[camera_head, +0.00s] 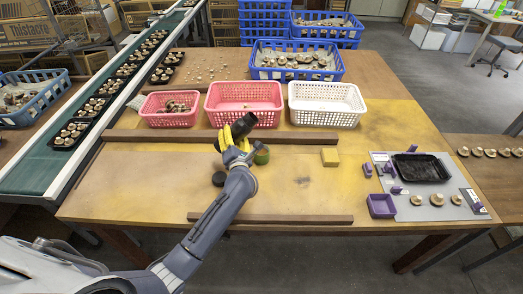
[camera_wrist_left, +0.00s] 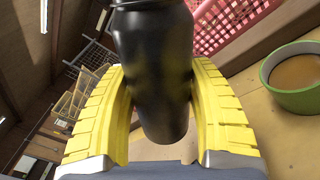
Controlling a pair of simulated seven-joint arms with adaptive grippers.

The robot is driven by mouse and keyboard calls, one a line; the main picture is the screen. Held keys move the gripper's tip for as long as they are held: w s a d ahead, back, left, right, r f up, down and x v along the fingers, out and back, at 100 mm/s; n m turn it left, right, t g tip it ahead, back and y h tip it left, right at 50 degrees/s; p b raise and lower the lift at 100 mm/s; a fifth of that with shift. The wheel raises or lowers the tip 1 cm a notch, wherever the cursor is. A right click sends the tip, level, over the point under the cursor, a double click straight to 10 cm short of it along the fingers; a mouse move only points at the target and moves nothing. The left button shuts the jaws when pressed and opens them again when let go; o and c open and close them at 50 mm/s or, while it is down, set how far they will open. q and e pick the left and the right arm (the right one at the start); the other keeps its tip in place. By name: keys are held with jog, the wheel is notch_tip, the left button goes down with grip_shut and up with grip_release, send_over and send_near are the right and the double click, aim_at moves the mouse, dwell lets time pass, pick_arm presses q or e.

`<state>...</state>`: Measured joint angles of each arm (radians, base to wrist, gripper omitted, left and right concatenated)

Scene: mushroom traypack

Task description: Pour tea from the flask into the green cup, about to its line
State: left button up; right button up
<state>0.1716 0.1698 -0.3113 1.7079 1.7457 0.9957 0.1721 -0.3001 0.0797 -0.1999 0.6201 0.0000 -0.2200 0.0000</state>
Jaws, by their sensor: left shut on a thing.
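My left gripper (camera_head: 236,140) has yellow fingers and is shut on a black flask (camera_head: 245,122). The flask is tilted in the head view, its upper end leaning to the right. In the left wrist view the flask (camera_wrist_left: 155,60) sits between the two yellow fingers (camera_wrist_left: 157,75). The green cup (camera_head: 262,156) stands on the table just right of the gripper, partly hidden by it. In the left wrist view the green cup (camera_wrist_left: 297,98) holds brown tea (camera_wrist_left: 298,72); its line is not visible. I see no stream of tea. My right gripper is not in view.
A small black round thing (camera_head: 219,179) lies left of my wrist. Wooden strips (camera_head: 270,219) run in front and behind. Pink (camera_head: 243,89) and white (camera_head: 326,91) baskets stand behind. A grey board (camera_head: 435,200) lies at right.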

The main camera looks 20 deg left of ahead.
pick_arm(q)
notch_tip(320, 180, up, 2)
jog(key=n, duration=0.6)
jog(key=shift+r, duration=0.15)
jog(key=shift+n, duration=1.6)
